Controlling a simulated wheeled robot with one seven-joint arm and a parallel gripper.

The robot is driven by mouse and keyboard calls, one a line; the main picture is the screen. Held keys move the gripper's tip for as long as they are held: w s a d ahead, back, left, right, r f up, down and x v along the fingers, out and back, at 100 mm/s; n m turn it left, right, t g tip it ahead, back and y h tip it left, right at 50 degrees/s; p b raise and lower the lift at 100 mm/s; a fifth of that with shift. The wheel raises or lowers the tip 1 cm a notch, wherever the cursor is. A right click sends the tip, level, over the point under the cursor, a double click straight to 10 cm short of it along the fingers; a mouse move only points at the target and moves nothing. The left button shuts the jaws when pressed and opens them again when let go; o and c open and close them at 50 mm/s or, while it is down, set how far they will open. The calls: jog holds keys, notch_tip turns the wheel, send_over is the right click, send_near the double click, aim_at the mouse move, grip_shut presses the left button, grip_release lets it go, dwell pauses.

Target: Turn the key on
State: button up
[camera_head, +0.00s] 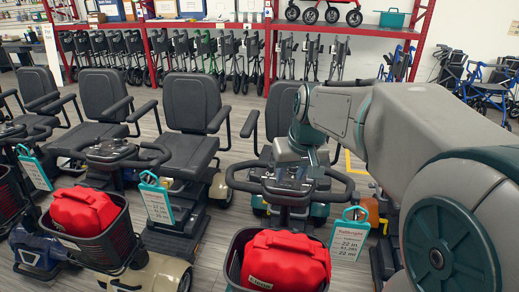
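The nearest scooter has a dark handlebar console (287,187) at the centre, with a looped handlebar around it. My arm reaches in from the right, and my gripper (314,172) points down at the right part of this console. The gripper is small and partly hidden by my own wrist, so its fingers cannot be made out as open or shut. I cannot see the key; it is too small or hidden at the console. Whether the gripper touches the console is unclear.
A basket (236,262) with a red bag (287,262) is in front of the console. A teal-framed tag (348,236) hangs at its right. More scooters with grey seats (192,103) stand left. Red shelving (268,50) with rows of walkers is behind.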

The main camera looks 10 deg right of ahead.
jog(key=n+b, duration=0.1)
send_near(271, 164)
jog(key=shift+t+y, duration=0.3)
jog(key=shift+t, duration=0.1)
jog(key=x, duration=0.8)
jog(key=shift+s+d+f, duration=0.15)
jog(key=shift+s+f, duration=0.1)
jog(key=shift+f, duration=0.2)
jog(key=shift+c, duration=0.3)
grip_shut()
